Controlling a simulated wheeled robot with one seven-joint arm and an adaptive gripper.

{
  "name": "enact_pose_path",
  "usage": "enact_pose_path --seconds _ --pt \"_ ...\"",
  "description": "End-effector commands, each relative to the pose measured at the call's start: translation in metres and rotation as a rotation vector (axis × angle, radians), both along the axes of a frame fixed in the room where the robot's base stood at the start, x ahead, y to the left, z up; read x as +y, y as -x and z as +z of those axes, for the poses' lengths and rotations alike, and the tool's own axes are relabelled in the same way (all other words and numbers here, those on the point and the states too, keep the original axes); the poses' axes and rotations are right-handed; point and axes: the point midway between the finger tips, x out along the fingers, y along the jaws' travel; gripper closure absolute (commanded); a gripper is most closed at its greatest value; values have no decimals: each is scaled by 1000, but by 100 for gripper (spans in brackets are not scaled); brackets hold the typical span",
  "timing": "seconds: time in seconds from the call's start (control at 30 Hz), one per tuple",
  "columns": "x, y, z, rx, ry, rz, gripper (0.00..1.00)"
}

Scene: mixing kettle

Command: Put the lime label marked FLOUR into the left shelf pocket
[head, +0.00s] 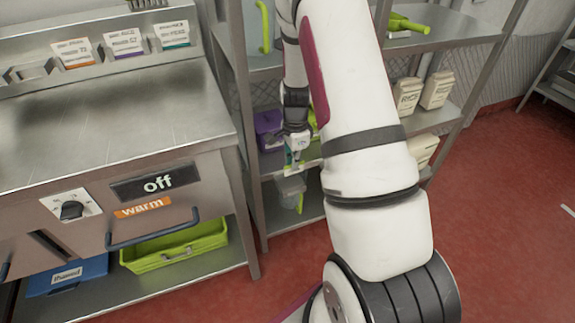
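My gripper (293,158) points down at the front edge of the middle shelf, left of my arm's white links. A small pale card-like piece (293,170) with a green tint shows right at its fingertips. It is too small to read, so I cannot tell if it is the lime FLOUR label, or whether the fingers hold it or it sits on the shelf edge. The metal shelf (271,163) carries a purple bin (267,124) just left of the gripper. The left shelf pocket cannot be made out clearly.
A clear container (291,187) stands below the gripper. White bags (408,95) stand right of my arm. The steel kettle bench (110,120) at left holds several cards, orange (75,53), purple (124,42) and teal (172,34). A lime crate (175,248) sits beneath it.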

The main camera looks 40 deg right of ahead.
Motion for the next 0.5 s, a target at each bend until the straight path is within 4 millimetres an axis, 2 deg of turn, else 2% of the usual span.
enact_pose_path --seconds 0.27,0.5 --pt "-3 1 -11 1 2 -26 100" --pt "-2 1 -32 1 1 -24 100"
